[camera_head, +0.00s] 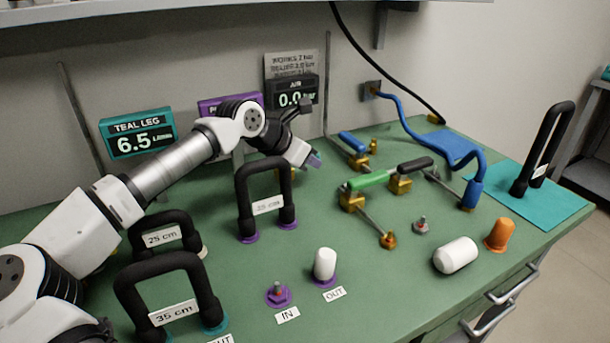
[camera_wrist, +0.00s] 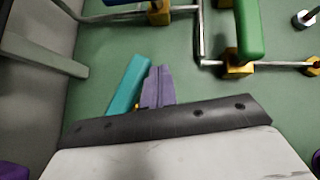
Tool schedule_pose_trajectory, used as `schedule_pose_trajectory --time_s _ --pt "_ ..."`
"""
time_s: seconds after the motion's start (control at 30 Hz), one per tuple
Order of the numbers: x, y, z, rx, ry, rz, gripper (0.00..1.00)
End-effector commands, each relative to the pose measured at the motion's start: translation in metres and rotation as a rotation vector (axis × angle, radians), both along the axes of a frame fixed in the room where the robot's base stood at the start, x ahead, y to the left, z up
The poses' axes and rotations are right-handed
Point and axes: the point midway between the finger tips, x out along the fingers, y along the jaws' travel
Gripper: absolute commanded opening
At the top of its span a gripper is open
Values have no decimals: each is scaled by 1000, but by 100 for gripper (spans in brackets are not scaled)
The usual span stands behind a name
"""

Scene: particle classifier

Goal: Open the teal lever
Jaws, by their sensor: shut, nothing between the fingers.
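The teal lever (camera_wrist: 127,86) shows in the wrist view as a teal bar, slanting up to the right. A small bit of yellow shows at its lower end, and the rest there is hidden behind my gripper. My gripper (camera_wrist: 159,84) is shut and empty, its greyish-purple fingers together just right of the lever. I cannot tell whether they touch it. In the head view my gripper (camera_head: 314,161) hangs low over the green bench, behind the tall black hose loop, and I cannot clearly make out the teal lever there.
Right of my gripper are a blue lever (camera_head: 353,142) and a green-handled valve (camera_head: 372,180) on brass fittings and metal pipes. A black hose loop (camera_head: 265,170) stands in front. The teal-leg display (camera_head: 137,133) reads 6.5. A blue hose (camera_head: 420,128) crosses at the right.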

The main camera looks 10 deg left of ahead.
Motion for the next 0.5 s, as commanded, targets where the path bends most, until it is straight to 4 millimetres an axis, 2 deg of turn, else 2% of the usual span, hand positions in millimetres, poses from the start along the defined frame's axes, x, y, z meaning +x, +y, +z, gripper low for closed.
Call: schedule_pose_trajectory --time_s 0.03,0.5 --pt "2 -1 -5 6 -3 37 0" --pt "20 -4 -2 3 -1 162 0"
